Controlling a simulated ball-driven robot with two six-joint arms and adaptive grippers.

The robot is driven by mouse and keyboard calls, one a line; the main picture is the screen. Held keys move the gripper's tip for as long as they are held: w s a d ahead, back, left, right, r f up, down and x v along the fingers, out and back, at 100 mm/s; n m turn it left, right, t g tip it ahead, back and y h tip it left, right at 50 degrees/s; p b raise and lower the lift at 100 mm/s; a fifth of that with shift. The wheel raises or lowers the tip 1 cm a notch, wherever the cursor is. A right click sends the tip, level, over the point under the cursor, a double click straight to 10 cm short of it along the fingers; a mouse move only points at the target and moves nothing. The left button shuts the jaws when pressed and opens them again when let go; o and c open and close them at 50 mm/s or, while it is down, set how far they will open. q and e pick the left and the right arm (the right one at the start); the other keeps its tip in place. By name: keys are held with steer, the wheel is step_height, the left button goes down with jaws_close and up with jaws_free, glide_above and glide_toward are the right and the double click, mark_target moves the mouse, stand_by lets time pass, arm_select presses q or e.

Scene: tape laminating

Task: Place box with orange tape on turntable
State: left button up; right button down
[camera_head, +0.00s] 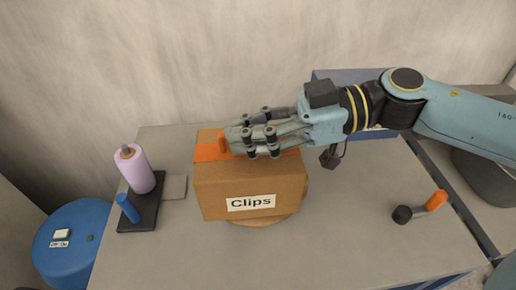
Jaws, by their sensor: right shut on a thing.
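A brown cardboard box (245,190) with a white "Clips" label sits near the middle of the table. Orange tape (209,152) runs across its top. A round wooden turntable (262,222) shows as a thin curved edge under the box's front; the rest of it is hidden by the box. My right gripper (245,140) reaches in from the right over the box top and is shut at the orange tape there. The fingers hide part of the top, so the exact contact is unclear. My left gripper is not in view.
A black stand with a lilac film roll (137,170) and a blue post (128,208) stands left of the box. A blue bin (372,128) is behind my right arm. An orange-handled tool (436,201) lies at right. A blue drum (68,262) is off the table's left edge. The front table is clear.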

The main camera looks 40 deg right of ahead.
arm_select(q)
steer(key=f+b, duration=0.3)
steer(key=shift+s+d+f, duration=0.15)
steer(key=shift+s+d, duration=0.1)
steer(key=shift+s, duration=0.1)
arm_select(e)
steer(key=w+d+f, duration=0.7)
steer(key=w+f, duration=0.1)
steer(key=f, duration=0.2)
steer(key=shift+w+d+f, duration=0.25)
steer(key=shift+w+f, duration=0.05)
steer(key=shift+w, duration=0.05)
steer(key=c, duration=1.8)
jaws_free()
steer(key=shift+f, duration=0.15)
steer(key=shift+c, duration=0.2)
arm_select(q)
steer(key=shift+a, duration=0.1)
arm_select(e)
steer(key=o, duration=0.4)
steer(key=shift+o, duration=0.2)
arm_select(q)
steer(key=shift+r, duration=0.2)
arm_select(e)
steer(key=v, duration=1.2)
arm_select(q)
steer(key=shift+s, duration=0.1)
arm_select(e)
steer(key=shift+s, duration=0.1)
